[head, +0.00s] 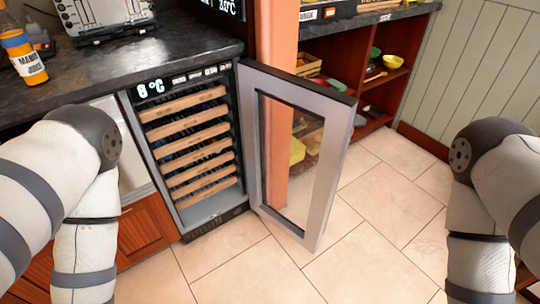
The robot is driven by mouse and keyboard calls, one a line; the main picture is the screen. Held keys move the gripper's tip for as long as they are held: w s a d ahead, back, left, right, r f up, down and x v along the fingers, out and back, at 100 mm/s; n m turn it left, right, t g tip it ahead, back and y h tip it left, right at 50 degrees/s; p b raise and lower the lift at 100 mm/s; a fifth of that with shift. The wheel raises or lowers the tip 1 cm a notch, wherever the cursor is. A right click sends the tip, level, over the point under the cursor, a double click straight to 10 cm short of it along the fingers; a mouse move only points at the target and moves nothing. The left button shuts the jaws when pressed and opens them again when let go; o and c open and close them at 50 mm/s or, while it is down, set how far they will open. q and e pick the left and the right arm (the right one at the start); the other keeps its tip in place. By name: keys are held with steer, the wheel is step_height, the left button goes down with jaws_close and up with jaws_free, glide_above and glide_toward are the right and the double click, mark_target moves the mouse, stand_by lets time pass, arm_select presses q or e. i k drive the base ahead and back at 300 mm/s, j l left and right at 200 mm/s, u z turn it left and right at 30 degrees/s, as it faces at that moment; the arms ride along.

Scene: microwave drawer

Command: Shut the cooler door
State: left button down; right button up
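The cooler (191,214) stands under the dark counter, with several wooden-fronted racks (190,137) inside and a display reading 8 °C on top. Its door (334,165) is grey-framed with a glass pane and stands wide open, hinged on the right and swung out over the floor. My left arm comes in at the left and my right arm at the right; both bend down out of the picture. Neither gripper shows. No part of either arm is seen touching the door.
An orange post (277,40) stands behind the door, beside the cooler. Wooden shelves with bowls (392,62) are at the back right. A bottle (22,55) and a metal appliance (103,18) stand on the counter (165,48). The tiled floor (385,235) right of the door is clear.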

mark_target(339, 109)
steer(key=i+l+u, duration=0.6)
steer(key=l+u, duration=0.15)
steer(key=i+l+u, duration=0.15)
steer(key=l+u, duration=0.25)
steer(key=l, duration=0.25)
steer(key=i+l+u, duration=0.15)
steer(key=l+u, duration=0.2)
steer(key=l, duration=0.2)
steer(key=l+u, duration=0.4)
steer(key=l, duration=0.2)
steer(key=l+u, duration=0.35)
steer(key=l, duration=0.3)
